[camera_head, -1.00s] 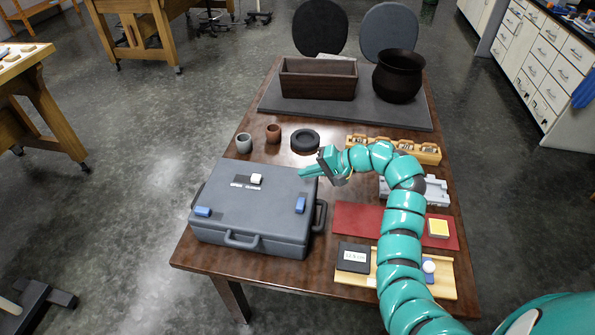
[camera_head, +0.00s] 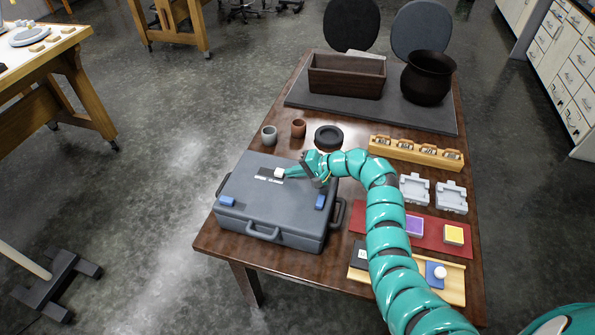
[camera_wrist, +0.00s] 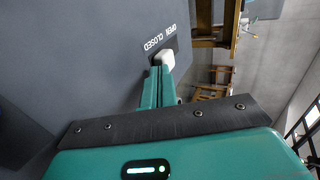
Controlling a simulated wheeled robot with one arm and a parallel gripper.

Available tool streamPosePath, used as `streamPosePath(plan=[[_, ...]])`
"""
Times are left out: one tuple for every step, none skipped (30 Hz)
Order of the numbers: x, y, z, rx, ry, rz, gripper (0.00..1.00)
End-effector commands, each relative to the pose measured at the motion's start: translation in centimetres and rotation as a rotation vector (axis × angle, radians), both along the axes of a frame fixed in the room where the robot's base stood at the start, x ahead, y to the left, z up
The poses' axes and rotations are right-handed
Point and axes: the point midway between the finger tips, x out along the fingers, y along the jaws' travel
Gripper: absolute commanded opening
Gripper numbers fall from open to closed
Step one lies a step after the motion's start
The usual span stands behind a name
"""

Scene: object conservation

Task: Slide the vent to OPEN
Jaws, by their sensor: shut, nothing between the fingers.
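The vent's white slider knob (camera_head: 279,173) stands on the top of the grey case (camera_head: 245,200). It sits at the right end of its dark slot, on the CLOSED side, with bare slot to its left. In the wrist view the knob (camera_wrist: 167,59) is beside the words OPEN and CLOSED (camera_wrist: 160,38), and dark slot shows beyond it toward OPEN. My gripper (camera_head: 288,173) is shut and empty, its tips low at the knob's right side. The fingertips (camera_wrist: 158,74) partly cover the knob's near side in the wrist view; I cannot tell whether they touch it.
Two blue latches (camera_head: 227,201) and a front handle (camera_head: 263,232) are on the case. Two small cups (camera_head: 298,129) and a black ring (camera_head: 328,136) stand behind it. A wooden rack (camera_head: 415,152) and grey fixtures (camera_head: 451,197) lie to the right, near my arm.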

Motion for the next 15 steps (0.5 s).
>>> streamPosePath(plan=[[0.0,0.0,0.0,0.000,0.000,0.000,0.00],[0.0,0.0,0.0,0.000,0.000,0.000,0.00],[0.0,0.0,0.0,0.000,0.000,0.000,0.00],[0.0,0.0,0.0,0.000,0.001,-0.001,0.00],[0.0,0.0,0.0,0.000,0.001,-0.001,0.00],[0.0,0.1,-0.1,0.000,0.001,-0.001,0.00],[0.1,0.2,-0.1,0.000,0.001,0.000,0.00],[0.1,0.4,-0.1,0.001,0.001,0.000,0.00],[0.3,0.8,-0.2,0.001,0.001,0.000,0.00],[0.4,1.2,-0.2,0.001,0.001,0.000,0.00],[0.6,1.7,-0.3,0.002,0.001,0.000,0.00],[0.8,2.5,-0.4,0.002,0.001,0.001,0.00],[0.9,3.1,-0.5,0.002,0.002,0.003,0.00],[1.1,3.7,-0.5,0.002,0.003,0.004,0.00],[1.3,4.4,-0.5,0.002,0.003,0.005,0.00]])
